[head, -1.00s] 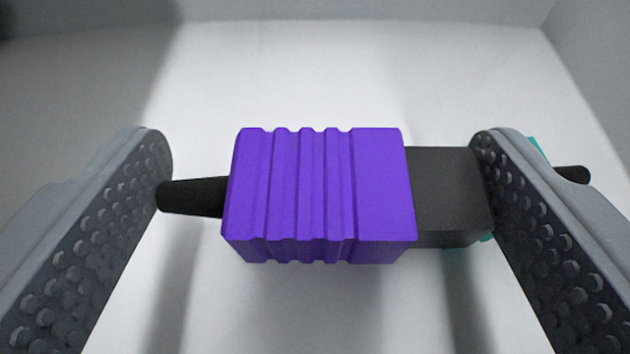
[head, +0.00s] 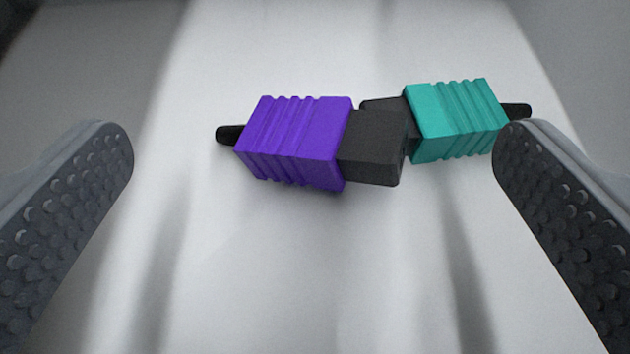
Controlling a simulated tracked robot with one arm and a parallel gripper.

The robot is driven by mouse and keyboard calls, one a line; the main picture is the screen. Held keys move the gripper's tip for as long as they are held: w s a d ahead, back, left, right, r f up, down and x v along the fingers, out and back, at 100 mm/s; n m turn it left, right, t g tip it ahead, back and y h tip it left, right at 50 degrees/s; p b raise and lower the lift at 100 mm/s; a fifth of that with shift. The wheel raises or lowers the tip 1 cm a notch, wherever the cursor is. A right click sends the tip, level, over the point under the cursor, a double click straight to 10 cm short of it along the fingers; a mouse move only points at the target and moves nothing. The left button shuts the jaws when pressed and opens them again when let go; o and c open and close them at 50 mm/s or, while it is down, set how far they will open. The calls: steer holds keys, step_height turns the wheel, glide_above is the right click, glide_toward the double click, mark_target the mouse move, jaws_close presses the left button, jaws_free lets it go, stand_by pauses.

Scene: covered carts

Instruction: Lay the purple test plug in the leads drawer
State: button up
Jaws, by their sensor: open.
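The purple test plug (head: 295,142) lies on a white surface, tilted a little, ahead of my gripper. It has a ribbed purple body, a black block end to the right and a short black stub to the left. My gripper (head: 315,160) is open, with one studded finger at each side of the picture. Neither finger touches the purple plug, and nothing is held between them.
A teal plug (head: 457,120) lies just right of the purple one, its black end against or very close to the purple plug's black end. Its right end is close to my right finger in the picture.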

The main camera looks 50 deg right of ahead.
steer(key=shift+v, duration=1.6)
steer(key=shift+w+r, duration=0.1)
steer(key=shift+r, duration=0.1)
steer(key=shift+r+p, duration=0.15)
steer(key=shift+p, duration=0.15)
